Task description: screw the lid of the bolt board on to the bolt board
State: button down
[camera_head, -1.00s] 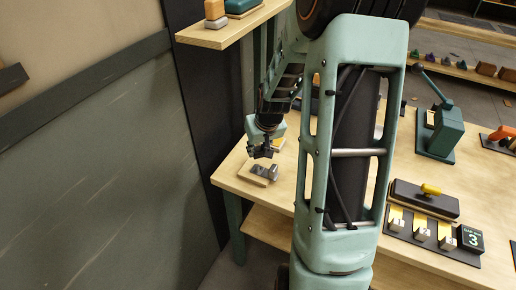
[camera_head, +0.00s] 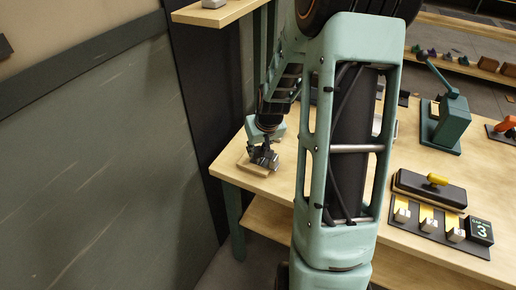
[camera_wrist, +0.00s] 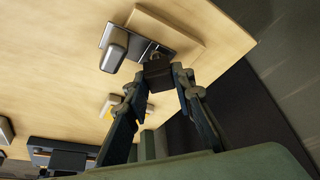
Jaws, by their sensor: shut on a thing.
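The bolt board (camera_head: 246,165) is a small pale wooden board near the left corner of the workbench. It also shows in the wrist view (camera_wrist: 185,42), with a dark plate and a rounded grey block (camera_wrist: 114,48) on it. My gripper (camera_head: 263,158) is down at this board. In the wrist view my gripper (camera_wrist: 160,74) is shut on a small dark square piece, which looks like the lid (camera_wrist: 157,68). Some bright metal shows just beyond the lid, over the dark plate. Whether the lid touches the bolt is hidden by the lid and fingers.
The workbench (camera_head: 226,168) ends close to the left of the board, beside a dark post and wall. A shelf (camera_head: 222,12) hangs above.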

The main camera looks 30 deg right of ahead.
jog(key=shift+f+b, duration=0.45)
jog(key=shift+f, duration=0.25)
jog(key=c, duration=1.6)
grip_release()
jog(key=p+v, duration=0.1)
jog(key=v, duration=0.5)
jog(key=w+p+v, duration=0.1)
jog(key=p+v, duration=0.1)
jog(key=v, duration=0.4)
jog(key=w+r+p+v, duration=0.1)
jog(key=p+v, duration=0.1)
jog(key=v, duration=0.4)
jog(key=shift+w+r, duration=0.1)
jog(key=shift+r, duration=0.15)
